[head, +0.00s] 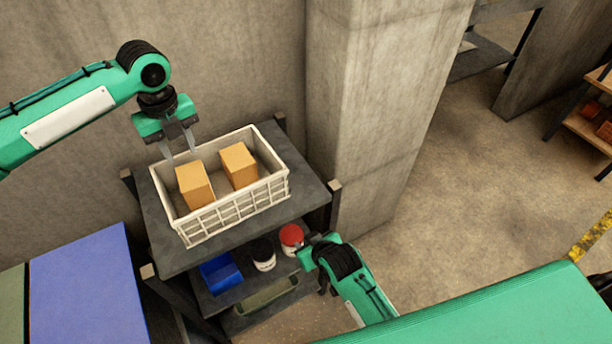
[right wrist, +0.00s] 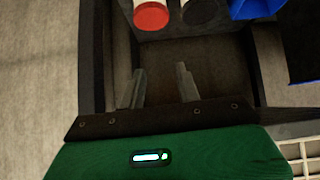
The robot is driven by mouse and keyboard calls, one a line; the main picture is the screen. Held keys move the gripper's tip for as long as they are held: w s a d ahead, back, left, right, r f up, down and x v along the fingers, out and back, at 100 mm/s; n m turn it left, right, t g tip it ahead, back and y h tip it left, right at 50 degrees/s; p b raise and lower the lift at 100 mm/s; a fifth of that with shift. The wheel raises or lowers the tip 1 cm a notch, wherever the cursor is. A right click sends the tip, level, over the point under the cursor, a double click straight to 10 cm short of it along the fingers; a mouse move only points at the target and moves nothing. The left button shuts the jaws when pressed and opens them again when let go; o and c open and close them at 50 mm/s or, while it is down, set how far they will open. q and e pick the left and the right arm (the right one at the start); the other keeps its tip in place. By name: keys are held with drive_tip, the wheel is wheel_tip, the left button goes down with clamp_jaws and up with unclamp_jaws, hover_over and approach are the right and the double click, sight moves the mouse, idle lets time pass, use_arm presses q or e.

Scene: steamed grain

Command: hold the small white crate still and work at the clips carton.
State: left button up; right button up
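The small white crate (head: 235,212) stands on the top shelf of a dark rack. Two plain tan cartons stand inside it, a left one (head: 195,185) and a right one (head: 239,166); I cannot tell which is the clips carton. My left gripper (head: 180,154) is open at the crate's back left, its fingers apart and pointing down by the back wall; contact is unclear. My right gripper (right wrist: 160,86) is open and empty, low beside the rack's right side. Its fingers are mostly hidden in the head view. A crate corner (right wrist: 300,152) shows in the right wrist view.
The top shelf (head: 305,186) has bare room right of the crate. Below are a red-lidded tub (head: 291,236), a dark-lidded tub (head: 263,254), a blue bin (head: 220,272) and a green tray (head: 266,296). A concrete pillar (head: 375,110) stands behind right; a blue box (head: 85,285) is left.

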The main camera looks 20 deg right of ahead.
sight(276, 156)
wheel_tip(276, 156, up, 26)
drive_tip(key=w+t+y, duration=0.1)
drive_tip(key=t+y, duration=0.1)
drive_tip(key=t, duration=0.2)
drive_tip(key=x, duration=1.4)
drive_tip(key=shift+w+d+r, duration=0.1)
drive_tip(key=shift+w+r, duration=0.05)
drive_tip(key=shift+r, duration=0.15)
clamp_jaws()
